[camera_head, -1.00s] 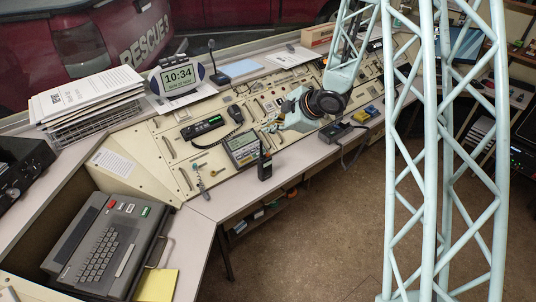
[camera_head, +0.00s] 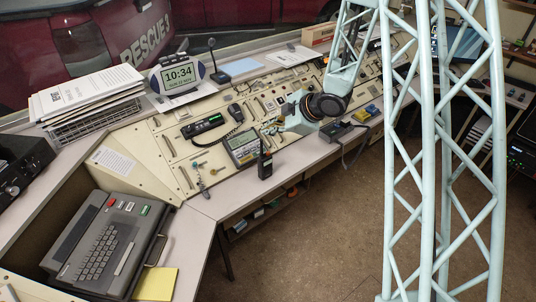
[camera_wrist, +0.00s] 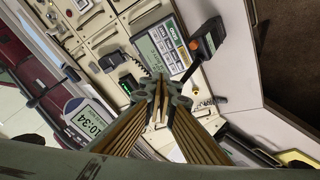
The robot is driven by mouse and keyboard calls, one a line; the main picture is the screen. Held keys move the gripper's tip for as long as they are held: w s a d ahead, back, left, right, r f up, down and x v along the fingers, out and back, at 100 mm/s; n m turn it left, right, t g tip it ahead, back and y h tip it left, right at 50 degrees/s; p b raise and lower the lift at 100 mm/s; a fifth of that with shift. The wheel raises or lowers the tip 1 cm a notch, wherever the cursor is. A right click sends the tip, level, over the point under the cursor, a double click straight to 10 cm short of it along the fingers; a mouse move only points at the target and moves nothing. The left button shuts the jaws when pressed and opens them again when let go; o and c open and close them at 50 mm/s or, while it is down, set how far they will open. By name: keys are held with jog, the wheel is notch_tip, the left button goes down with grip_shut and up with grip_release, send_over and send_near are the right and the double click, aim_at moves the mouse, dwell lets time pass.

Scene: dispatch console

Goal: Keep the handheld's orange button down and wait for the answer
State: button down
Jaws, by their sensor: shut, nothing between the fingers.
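The handheld, a black radio (camera_head: 265,163), stands upright at the front edge of the console, before a grey keypad unit (camera_head: 241,148). In the wrist view the handheld (camera_wrist: 208,38) lies beyond my fingers, to the upper right, with its orange button (camera_wrist: 194,45) on the side facing them. My gripper (camera_wrist: 160,88) is shut and empty, its fingertips together. A gap shows between my fingertips and the orange button. In the head view my gripper (camera_head: 274,126) is over the console, behind and right of the handheld, its fingers small and hard to make out.
A desk clock (camera_head: 180,76), a fist microphone (camera_head: 236,112) and a green-lit radio set (camera_head: 202,127) are on the console around the keypad unit. A keyboard terminal (camera_head: 103,245) is at the lower left. The floor in front of the console is open.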

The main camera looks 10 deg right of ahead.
aim_at(268, 153)
jog(key=shift+f+b, duration=2.9)
jog(key=shift+f, duration=0.95)
jog(key=shift+f+b, duration=0.65)
jog(key=shift+f, duration=0.15)
jog(key=shift+r, duration=0.2)
dwell(2.3)
jog(key=shift+r+p, duration=0.6)
jog(key=shift+p, duration=0.05)
